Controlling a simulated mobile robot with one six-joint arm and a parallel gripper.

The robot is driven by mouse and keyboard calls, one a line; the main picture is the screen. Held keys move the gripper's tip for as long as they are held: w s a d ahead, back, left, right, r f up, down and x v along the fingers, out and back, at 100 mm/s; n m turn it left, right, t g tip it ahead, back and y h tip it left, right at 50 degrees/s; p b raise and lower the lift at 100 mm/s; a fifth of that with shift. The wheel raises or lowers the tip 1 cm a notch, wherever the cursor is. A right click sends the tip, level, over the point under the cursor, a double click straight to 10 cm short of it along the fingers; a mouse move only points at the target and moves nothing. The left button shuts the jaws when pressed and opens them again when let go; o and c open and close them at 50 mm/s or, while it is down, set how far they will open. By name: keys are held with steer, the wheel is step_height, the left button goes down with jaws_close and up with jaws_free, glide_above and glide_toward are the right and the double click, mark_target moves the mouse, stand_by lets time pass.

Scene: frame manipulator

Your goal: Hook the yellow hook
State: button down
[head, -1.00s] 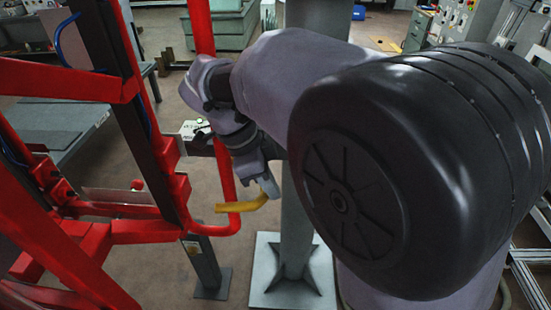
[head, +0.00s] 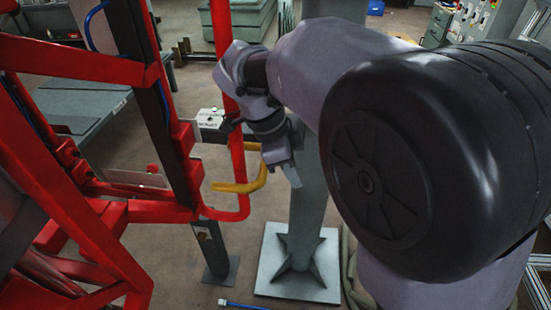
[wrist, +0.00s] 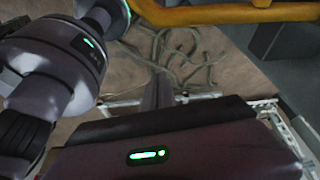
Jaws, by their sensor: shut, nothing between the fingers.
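The yellow hook (head: 240,188) is a bent yellow bar beside the red upright pipe of the frame in the head view. Its lower arm points left across the pipe, and its bend is at the right. Its upper end runs behind or beside my wrist, so I cannot tell where it joins. My gripper (head: 293,176) hangs just right of the hook's bend, shut and empty, with a small visible gap from it.
A red frame (head: 75,62) with dark uprights stands at the left, close to my wrist. A grey column (head: 305,200) on a pale base plate (head: 268,283) stands just behind my gripper. Cables (wrist: 180,60) lie on the floor. Open floor shows below the hook.

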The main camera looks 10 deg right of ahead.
steer(key=p+v, duration=0.3)
steer(key=v, duration=0.7)
steer(key=shift+w+d+p, duration=0.15)
steer(key=shift+w+p, duration=0.2)
steer(key=shift+w, duration=0.05)
steer(key=s+d+f+n+t+y+b, duration=0.2)
steer(key=s+f+n+t+y+b, duration=0.4)
steer(key=s+f+n+b, duration=0.6)
steer(key=s+f+n, duration=0.3)
steer(key=s, duration=0.3)
steer(key=shift+d, duration=0.35)
